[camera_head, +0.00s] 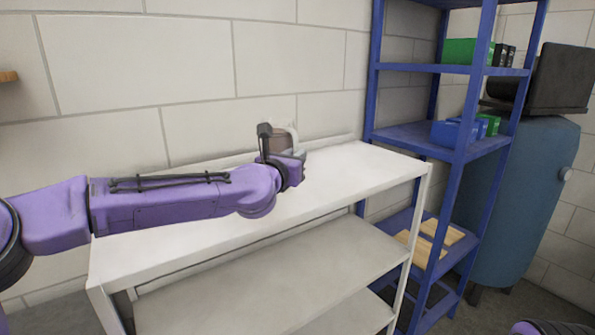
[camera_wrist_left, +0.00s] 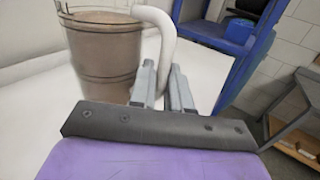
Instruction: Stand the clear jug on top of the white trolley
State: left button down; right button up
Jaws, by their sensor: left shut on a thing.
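The clear jug (camera_head: 282,140) is over the top of the white trolley (camera_head: 345,172), near the wall side, mostly hidden behind my left gripper (camera_head: 294,160) in the head view. In the left wrist view the jug (camera_wrist_left: 106,50) looks upright, see-through and brownish, with a pale curved handle (camera_wrist_left: 160,35). My left gripper (camera_wrist_left: 163,85) is shut on this handle. The jug is over the white top; whether its base touches the surface is hard to tell. My right gripper is not in view; only a bit of purple arm shows at the lower right.
A blue shelf rack (camera_head: 458,140) stands right of the trolley, with green and blue boxes and flat tan pieces on it. A block wall is behind the trolley. The right part of the trolley top is clear.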

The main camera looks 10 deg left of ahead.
pick_arm(q)
jog(key=shift+w+d+f, duration=0.1)
jog(key=shift+w+f, duration=0.1)
jog(key=shift+w, duration=0.05)
jog(key=f, duration=0.4)
jog(key=shift+w+d, duration=0.25)
jog(key=shift+w, duration=0.1)
jog(key=shift+s+a, duration=0.1)
jog(key=c, duration=1.1)
grip_release()
jog(key=shift+f, duration=0.15)
